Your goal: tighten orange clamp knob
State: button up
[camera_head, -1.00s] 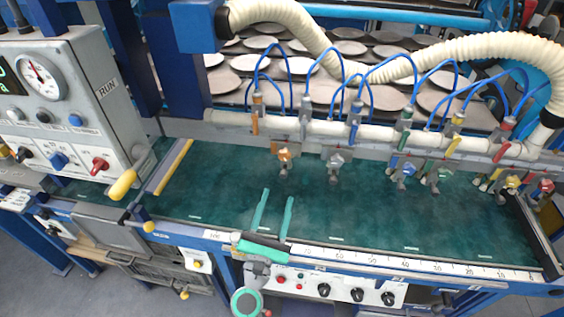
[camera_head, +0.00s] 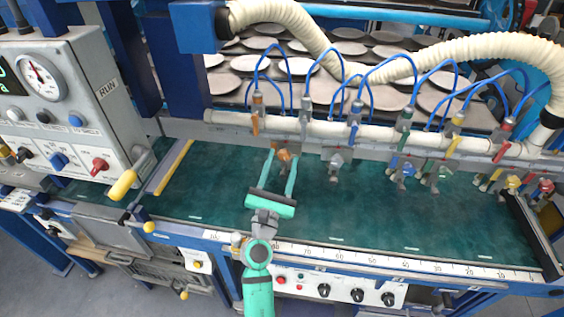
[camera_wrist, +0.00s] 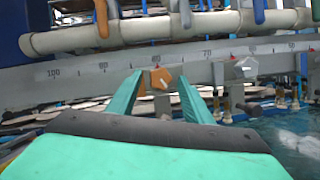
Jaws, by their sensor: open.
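The orange clamp knob (camera_head: 285,155) sits on the rail below the cream pipe, leftmost in the row of coloured knobs. In the wrist view the orange knob (camera_wrist: 161,79) is faceted, with a pale line on its face. My gripper (camera_head: 283,153) is open, its two teal fingers reaching up to either side of the knob in the head view. In the wrist view the gripper (camera_wrist: 160,82) shows one finger left and one right of the knob, with gaps between. I cannot tell whether the fingertips are level with the knob in depth.
The cream pipe (camera_head: 380,131) with levers and blue hoses runs just above. The green bed (camera_head: 225,180) below is clear. A control box (camera_head: 70,110) stands left.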

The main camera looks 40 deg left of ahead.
jog(key=shift+w+a+r, duration=0.1)
jog(key=shift+w, duration=0.05)
jog(key=c, duration=1.1)
jog(key=shift+o, duration=0.2)
